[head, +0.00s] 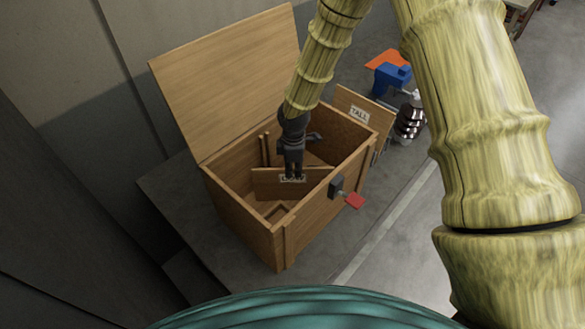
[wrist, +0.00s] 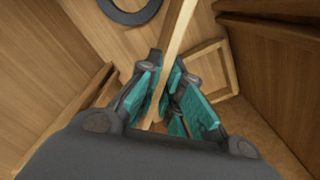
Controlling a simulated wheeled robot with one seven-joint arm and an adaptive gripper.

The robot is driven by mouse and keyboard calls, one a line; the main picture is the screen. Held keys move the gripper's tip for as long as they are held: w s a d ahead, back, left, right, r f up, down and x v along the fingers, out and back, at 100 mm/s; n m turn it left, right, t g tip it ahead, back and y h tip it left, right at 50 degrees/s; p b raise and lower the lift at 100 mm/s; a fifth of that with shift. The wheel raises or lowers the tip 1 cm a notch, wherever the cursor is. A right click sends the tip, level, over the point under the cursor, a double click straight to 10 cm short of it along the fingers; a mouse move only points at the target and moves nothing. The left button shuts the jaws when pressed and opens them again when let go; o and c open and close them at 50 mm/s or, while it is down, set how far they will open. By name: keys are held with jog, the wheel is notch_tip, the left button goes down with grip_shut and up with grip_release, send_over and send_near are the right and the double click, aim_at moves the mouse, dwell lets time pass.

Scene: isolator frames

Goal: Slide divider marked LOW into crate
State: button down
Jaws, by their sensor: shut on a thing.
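My gripper (head: 292,176) reaches down into the open wooden crate (head: 243,222) and is shut on the top edge of a wooden divider (head: 268,188). The divider's label is partly covered by the fingers, so I cannot read it fully. The divider is upright inside the crate opening, crossing it. In the wrist view the divider (wrist: 178,42) shows edge-on as a thin strip between the teal finger pads (wrist: 163,105). Paired upright strips (head: 265,150) stand on the crate's far inner wall. Whether the divider's ends sit between strips is not clear.
The crate's lid (head: 232,80) stands open at the back left. A panel marked TALL (head: 360,107) stands outside the crate's right end. Behind it are a blue tool (head: 390,78) and a dark ribbed stack (head: 410,120).

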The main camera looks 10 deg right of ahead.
jog(key=shift+f, duration=0.1)
jog(key=c, duration=1.6)
grip_release()
jog(key=shift+r, duration=0.2)
notch_tip(320, 180, up, 12)
jog(key=b, duration=0.2)
jog(key=shift+b, duration=0.35)
